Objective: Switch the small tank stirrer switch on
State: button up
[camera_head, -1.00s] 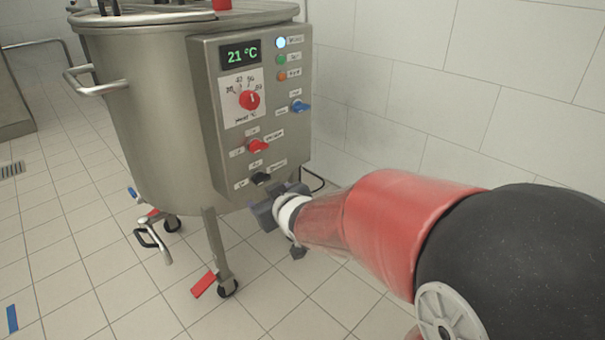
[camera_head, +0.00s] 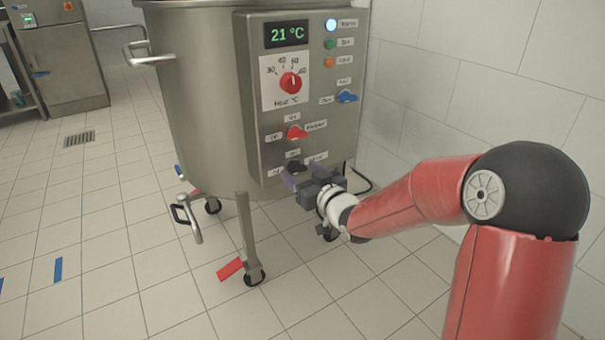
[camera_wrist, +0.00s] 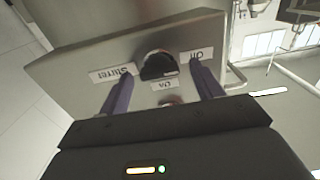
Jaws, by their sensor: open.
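The stirrer switch is a black rotary knob (camera_head: 295,167) at the bottom of the control panel (camera_head: 352,60) on the steel tank (camera_head: 200,110). In the wrist view the black knob (camera_wrist: 158,64) sits between upside-down labels reading Stirrer, On and Off. My gripper (camera_head: 305,176) is just in front of the knob in the head view, partly covering its lower side. In the wrist view my gripper (camera_wrist: 162,78) is open, with one purple finger on each side of the knob. I cannot tell whether the fingers touch it.
A red knob (camera_head: 296,132) sits just above, a blue knob (camera_head: 346,97) to the upper right, and a red heat dial (camera_head: 290,83) higher up. The display (camera_head: 286,34) reads 21 °C. A tiled wall (camera_head: 480,70) stands close on the right.

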jog(key=shift+w+a, duration=0.2)
jog(key=shift+w, duration=0.1)
jog(key=c, duration=1)
